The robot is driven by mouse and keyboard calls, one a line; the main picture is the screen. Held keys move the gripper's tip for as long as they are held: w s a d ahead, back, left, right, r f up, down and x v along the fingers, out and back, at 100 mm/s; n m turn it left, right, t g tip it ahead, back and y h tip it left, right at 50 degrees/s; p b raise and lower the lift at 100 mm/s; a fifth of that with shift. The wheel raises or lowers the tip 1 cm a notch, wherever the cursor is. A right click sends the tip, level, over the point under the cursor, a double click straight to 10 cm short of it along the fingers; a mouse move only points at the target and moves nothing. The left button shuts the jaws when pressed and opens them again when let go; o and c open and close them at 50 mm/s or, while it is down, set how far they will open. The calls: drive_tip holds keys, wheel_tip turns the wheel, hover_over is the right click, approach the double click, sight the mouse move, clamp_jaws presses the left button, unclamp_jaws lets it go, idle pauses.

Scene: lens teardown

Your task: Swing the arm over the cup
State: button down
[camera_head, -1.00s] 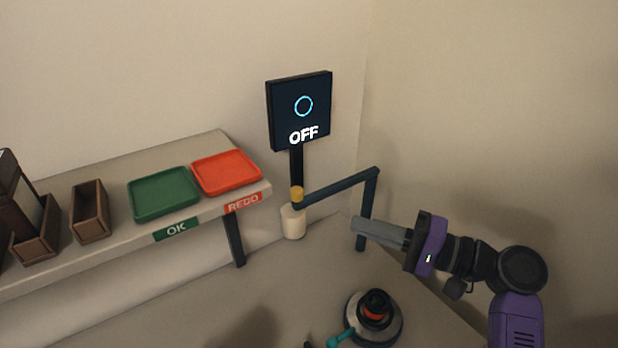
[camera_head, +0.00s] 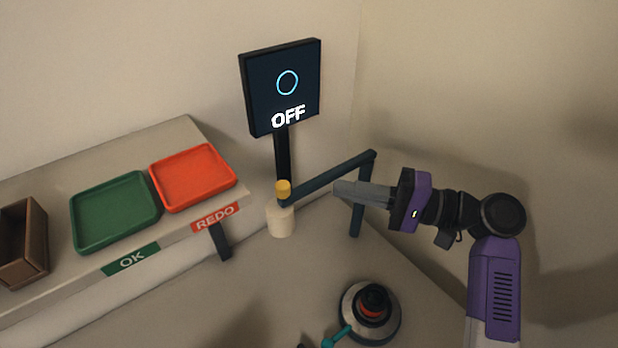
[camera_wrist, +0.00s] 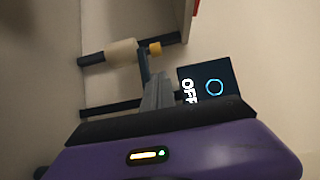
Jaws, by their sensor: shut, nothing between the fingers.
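The dark blue swing arm (camera_head: 325,177) reaches right from a cream post (camera_head: 281,221) with a yellow cap (camera_head: 283,189), then bends straight down at its outer end. A round grey holder (camera_head: 347,317) with a black and red piece in it sits on the table at lower centre; I take it for the cup. The swing arm's outer end is behind and above it, not over it. My gripper (camera_head: 338,188) is shut and empty, its fingers pointing left across the hanging part of the swing arm; touch cannot be told. The fingers also show in the wrist view (camera_wrist: 156,92).
A screen (camera_head: 283,88) reading OFF stands behind the post. A shelf at left carries a green tray (camera_head: 116,243) marked OK, a red tray (camera_head: 187,207) marked REDO and a brown bin (camera_head: 38,240). A teal handle (camera_head: 338,337) juts from the holder.

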sight(298, 189)
drive_tip(key=p+x, duration=0.2)
drive_tip(key=x, duration=0.7)
drive_tip(key=shift+w+a, duration=0.15)
drive_tip(key=shift+a, duration=0.25)
drive_tip(key=shift+d, duration=0.1)
